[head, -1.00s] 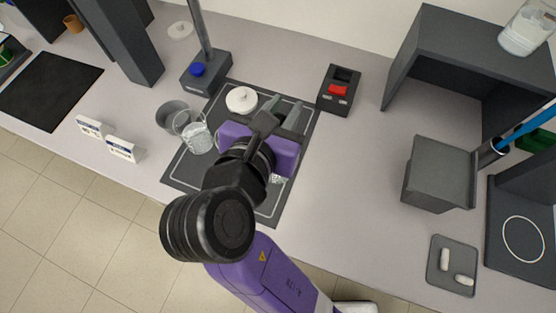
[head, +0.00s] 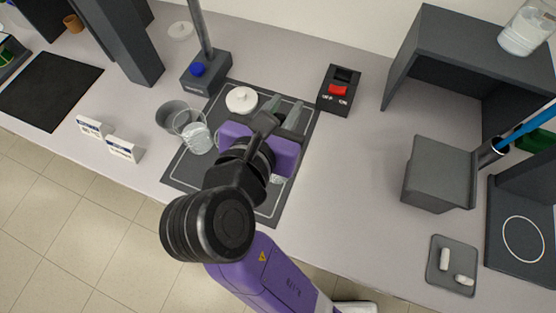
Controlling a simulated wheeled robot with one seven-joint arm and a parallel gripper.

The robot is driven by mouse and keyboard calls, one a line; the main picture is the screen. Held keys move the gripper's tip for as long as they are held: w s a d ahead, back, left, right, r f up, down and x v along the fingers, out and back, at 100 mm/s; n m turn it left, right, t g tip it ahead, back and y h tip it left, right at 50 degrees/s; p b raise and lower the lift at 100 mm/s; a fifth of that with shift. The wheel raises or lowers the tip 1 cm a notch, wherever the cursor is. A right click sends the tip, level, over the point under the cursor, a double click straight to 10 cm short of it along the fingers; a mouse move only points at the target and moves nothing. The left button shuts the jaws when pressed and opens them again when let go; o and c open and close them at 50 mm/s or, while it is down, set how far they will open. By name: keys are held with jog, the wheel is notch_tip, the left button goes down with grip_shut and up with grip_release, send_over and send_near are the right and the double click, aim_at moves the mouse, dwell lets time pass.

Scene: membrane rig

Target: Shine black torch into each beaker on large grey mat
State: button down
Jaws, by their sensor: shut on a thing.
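The large grey mat (head: 180,176) with a white outline lies mid-bench. A clear beaker (head: 198,140) stands upright on its left part. Another clear glass thing (head: 277,180) is mostly hidden under my wrist, so I cannot tell its shape. A white round dish (head: 242,100) sits at the mat's back. My gripper (head: 283,116) is over the mat's back right part, its grey fingers pointing away from me. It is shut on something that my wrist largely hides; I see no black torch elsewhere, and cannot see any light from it.
A grey round vessel (head: 172,115) stands left of the mat. A stand with a blue knob (head: 197,69) is behind it, and a black box with a red switch (head: 338,90) is at the back right. Two white labelled cards (head: 122,150) stand left.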

jog(key=shift+r, duration=0.15)
notch_tip(320, 180, up, 3)
jog(key=p, duration=0.6)
dwell(0.4)
jog(key=w+a+f+b, duration=0.3)
jog(key=a+b, duration=0.3)
jog(key=a, duration=0.4)
jog(key=shift+w+f, duration=0.2)
jog(key=shift+w, duration=0.1)
jog(key=shift+r, duration=0.15)
dwell(3.1)
